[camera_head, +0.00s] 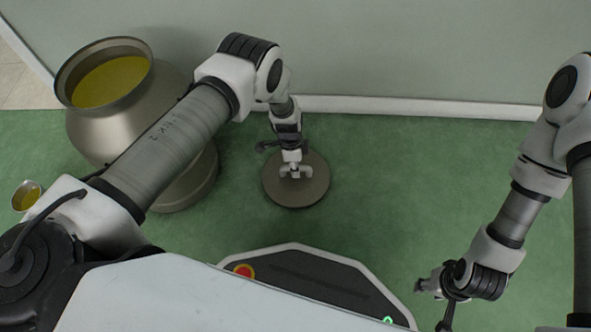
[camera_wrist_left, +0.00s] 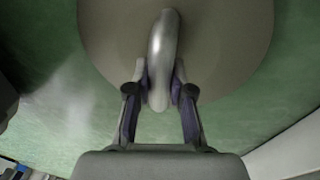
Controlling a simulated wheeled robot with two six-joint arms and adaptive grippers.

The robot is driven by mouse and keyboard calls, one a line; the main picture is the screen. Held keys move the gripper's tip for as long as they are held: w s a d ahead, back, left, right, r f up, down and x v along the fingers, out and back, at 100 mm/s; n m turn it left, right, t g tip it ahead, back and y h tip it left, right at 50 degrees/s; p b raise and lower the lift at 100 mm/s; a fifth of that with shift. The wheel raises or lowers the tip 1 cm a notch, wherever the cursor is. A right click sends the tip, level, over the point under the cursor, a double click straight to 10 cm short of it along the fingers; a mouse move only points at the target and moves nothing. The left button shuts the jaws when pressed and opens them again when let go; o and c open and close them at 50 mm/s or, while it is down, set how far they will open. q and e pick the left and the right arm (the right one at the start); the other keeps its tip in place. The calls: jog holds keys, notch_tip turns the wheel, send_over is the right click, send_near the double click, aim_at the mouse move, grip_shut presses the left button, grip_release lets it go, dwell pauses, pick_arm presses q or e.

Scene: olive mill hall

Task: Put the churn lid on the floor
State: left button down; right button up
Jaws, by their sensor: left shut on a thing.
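The churn lid (camera_head: 309,195) is a round grey-brown metal disc with a raised handle. It appears at or close to the green floor, right of the churn; I cannot tell whether it touches. My left gripper (camera_head: 296,172) is above it, shut on its handle. In the left wrist view the lid (camera_wrist_left: 225,60) fills the upper middle, and the fingers (camera_wrist_left: 160,92) close on the curved metal handle (camera_wrist_left: 162,50). The open churn (camera_head: 120,125) stands at the left, with yellow-green oil inside. My right gripper (camera_head: 428,284) is low at the right, away from the lid; its fingers are too small to read.
A small cup (camera_head: 27,196) with yellow liquid is at the far left beside the churn. A pale wall with a white skirting (camera_head: 420,108) runs behind. The green floor (camera_head: 410,180) right of the lid is clear. My own base is at the front.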

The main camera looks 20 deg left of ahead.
pick_arm(q)
jog(key=c, duration=1)
grip_release()
jog(key=shift+c, duration=0.2)
notch_tip(320, 180, up, 12)
jog(key=w+a+p, duration=0.1)
jog(key=a+p, duration=0.1)
jog(key=p, duration=0.5)
jog(key=s+a+f+n+y, duration=0.1)
jog(key=s+a+n, duration=0.25)
jog(key=s, duration=0.35)
jog(key=s+a+n+y, duration=0.1)
jog(key=s+a+n, duration=0.25)
jog(key=s, duration=0.35)
jog(key=s+r+n, duration=0.4)
jog(key=s, duration=0.3)
jog(key=s+r+n+t, duration=0.1)
jog(key=s+r+n, duration=0.3)
jog(key=s, duration=0.3)
jog(key=shift+a, duration=0.3)
